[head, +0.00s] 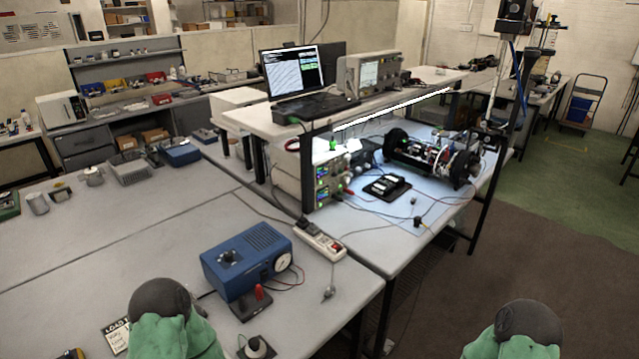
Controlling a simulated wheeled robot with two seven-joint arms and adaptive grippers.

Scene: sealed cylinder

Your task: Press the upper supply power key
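Two bench power supplies are stacked under the raised shelf on the far bench in the head view. The upper supply (324,174) has a lit display and faces right and toward me. The lower supply (323,197) sits directly beneath it, also with a lit display. The power key is too small to make out at this distance. Cables and a shelf post stand close by the supplies. Neither gripper shows; only green and dark grey parts of my two arms rise at the bottom edge, well short of the supplies.
A blue box with a dial (247,259) stands on the near bench, with a red-handled lever beside it. A white power strip (320,241) lies before the supplies. A black cylindrical apparatus (432,155) is right of them. A laptop (294,80) sits on the shelf.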

